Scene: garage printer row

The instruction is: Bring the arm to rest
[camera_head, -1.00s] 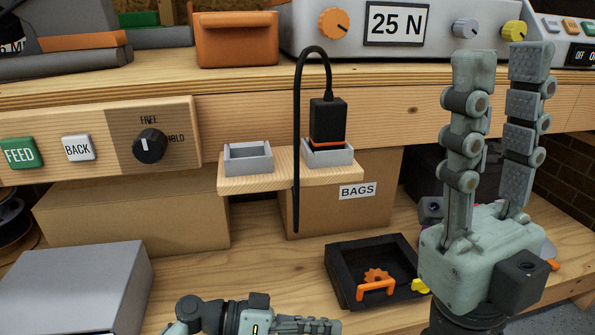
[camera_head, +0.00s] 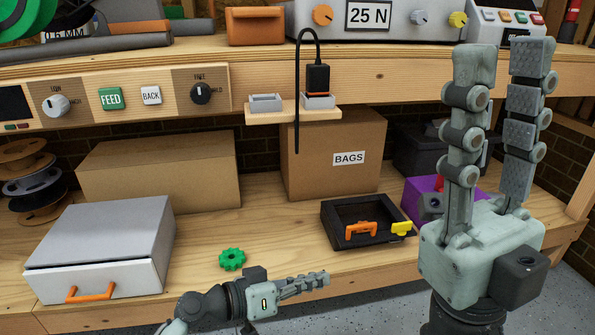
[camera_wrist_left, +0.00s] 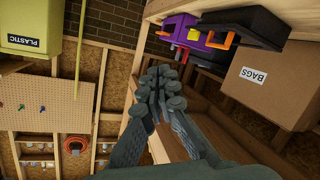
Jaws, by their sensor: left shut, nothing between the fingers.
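My left gripper (camera_head: 325,279) lies low in front of the bench's front edge in the head view. Its fingers are together, point right and hold nothing. In the left wrist view its closed fingers (camera_wrist_left: 163,76) point toward the shelf with the bags box. My right gripper (camera_head: 503,58) stands upright at the right of the head view, with its two fingers apart and nothing between them.
A green gear (camera_head: 232,259) lies on the bench behind my left gripper. A grey drawer box (camera_head: 105,235) stands left, a black tray (camera_head: 335,238) right. A bags box (camera_head: 330,175) is behind. A black plug (camera_head: 318,78) stands in a holder. Bench between is clear.

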